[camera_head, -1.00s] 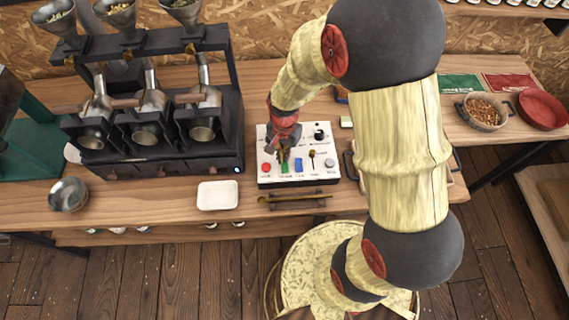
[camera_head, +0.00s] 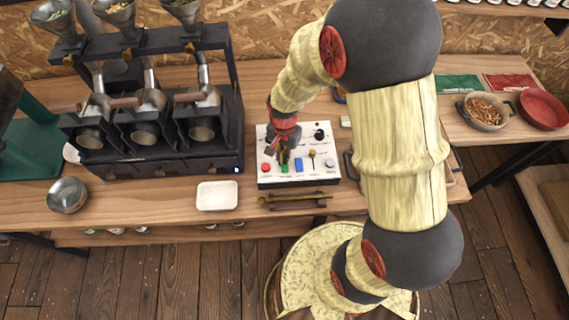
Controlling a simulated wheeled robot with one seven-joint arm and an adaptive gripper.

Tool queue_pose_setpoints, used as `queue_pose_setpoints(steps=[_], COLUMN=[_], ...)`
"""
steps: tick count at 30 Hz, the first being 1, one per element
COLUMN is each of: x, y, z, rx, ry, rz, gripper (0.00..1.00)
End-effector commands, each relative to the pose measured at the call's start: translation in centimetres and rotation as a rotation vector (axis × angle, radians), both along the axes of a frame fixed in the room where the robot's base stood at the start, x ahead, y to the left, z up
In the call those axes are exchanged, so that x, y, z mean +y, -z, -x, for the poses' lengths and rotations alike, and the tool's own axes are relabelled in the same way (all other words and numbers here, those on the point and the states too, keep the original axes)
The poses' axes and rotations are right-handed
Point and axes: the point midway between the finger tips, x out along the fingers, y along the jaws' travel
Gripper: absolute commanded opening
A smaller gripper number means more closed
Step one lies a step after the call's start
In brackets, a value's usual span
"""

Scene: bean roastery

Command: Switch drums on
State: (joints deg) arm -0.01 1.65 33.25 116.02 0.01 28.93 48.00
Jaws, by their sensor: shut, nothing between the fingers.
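The white control panel (camera_head: 297,176) lies on the wooden bench in the middle. Along its front are a red button (camera_head: 267,168), a green control (camera_head: 284,168), a blue control (camera_head: 299,162), a small upright lever (camera_head: 312,160) and a grey knob (camera_head: 329,162). A black knob (camera_head: 319,135) sits at its back right. My gripper (camera_head: 283,157) is shut and empty, pointing down over the panel just behind the green control. I cannot tell whether it touches the panel. The roaster with three drums (camera_head: 146,132) stands to the left. Its small light (camera_head: 236,169) shows pale blue-white.
A white tray (camera_head: 217,196) and a metal bowl (camera_head: 67,194) lie in front of the roaster. A brass-coloured tool (camera_head: 296,198) rests before the panel. A pan of beans (camera_head: 484,111) and a red bowl (camera_head: 542,109) stand at the right. My arm hides the bench right of the panel.

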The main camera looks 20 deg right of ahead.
Motion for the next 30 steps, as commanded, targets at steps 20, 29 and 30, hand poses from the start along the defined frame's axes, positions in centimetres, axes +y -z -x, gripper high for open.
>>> queue_pose_setpoints(steps=[20,29,30], x=[0.0,0.0,0.0], y=[-4.4,-6.5,-6.7], z=[0.1,0.1,0.1], rx=[0.001,0.003,0.003], ry=[0.000,0.000,0.000], rz=[0.000,0.000,0.000], gripper=[0.00,0.00,0.00])
